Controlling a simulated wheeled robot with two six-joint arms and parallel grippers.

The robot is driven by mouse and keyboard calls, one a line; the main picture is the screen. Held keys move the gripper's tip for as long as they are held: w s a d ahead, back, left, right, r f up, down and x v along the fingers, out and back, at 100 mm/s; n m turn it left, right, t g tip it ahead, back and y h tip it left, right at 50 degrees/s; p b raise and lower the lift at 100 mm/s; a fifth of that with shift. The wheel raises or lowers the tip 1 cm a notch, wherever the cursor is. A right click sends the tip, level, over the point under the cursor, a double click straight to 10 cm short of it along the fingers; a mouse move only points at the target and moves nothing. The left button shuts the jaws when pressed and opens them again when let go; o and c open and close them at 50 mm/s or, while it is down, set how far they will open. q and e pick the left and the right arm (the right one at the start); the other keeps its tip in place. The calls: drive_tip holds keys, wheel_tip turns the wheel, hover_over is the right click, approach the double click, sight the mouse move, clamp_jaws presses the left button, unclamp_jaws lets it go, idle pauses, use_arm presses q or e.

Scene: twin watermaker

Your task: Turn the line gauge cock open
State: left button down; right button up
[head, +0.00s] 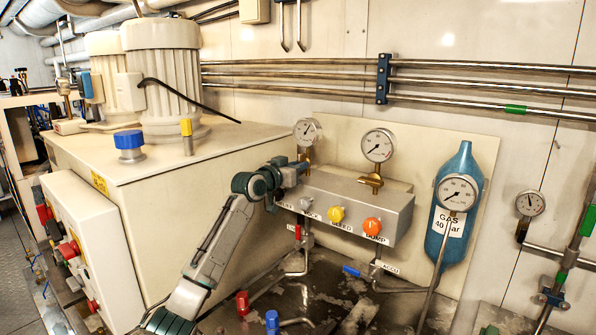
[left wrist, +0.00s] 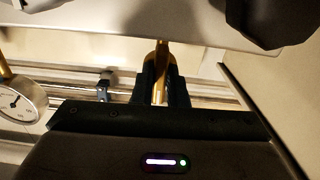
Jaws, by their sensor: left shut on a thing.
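A grey valve block (head: 345,205) carries two round gauges on brass stems. The left gauge (head: 307,131) stands above the block's left end; its brass stem (head: 304,156) is partly hidden by my left gripper (head: 300,167). The left gripper reaches in from the left, its fingers at this stem. In the left wrist view the dark fingers (left wrist: 160,88) are shut around a brass piece (left wrist: 160,70) under the gauge. I cannot make out the cock's handle or its angle. The right gauge (head: 378,145) stands on its own brass stem (head: 375,180). My right gripper is not in view.
A yellow knob (head: 336,214) and an orange knob (head: 372,226) sit on the block's front. A blue gas bottle (head: 458,205) with a gauge (head: 458,193) stands right. Steel pipes (head: 290,75) run along the wall behind. A large cream housing (head: 230,150) stands left.

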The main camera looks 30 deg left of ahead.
use_arm(q)
drive_tip(key=shift+m, duration=0.4)
drive_tip(key=c, duration=1.5)
unclamp_jaws()
drive_tip(key=shift+o, duration=0.3)
drive_tip(key=shift+s+f+b, duration=0.1)
drive_tip(key=shift+s+b, duration=0.2)
drive_tip(key=s+b, duration=0.3)
drive_tip(key=s, duration=0.7)
drive_tip(key=shift+a, duration=0.4)
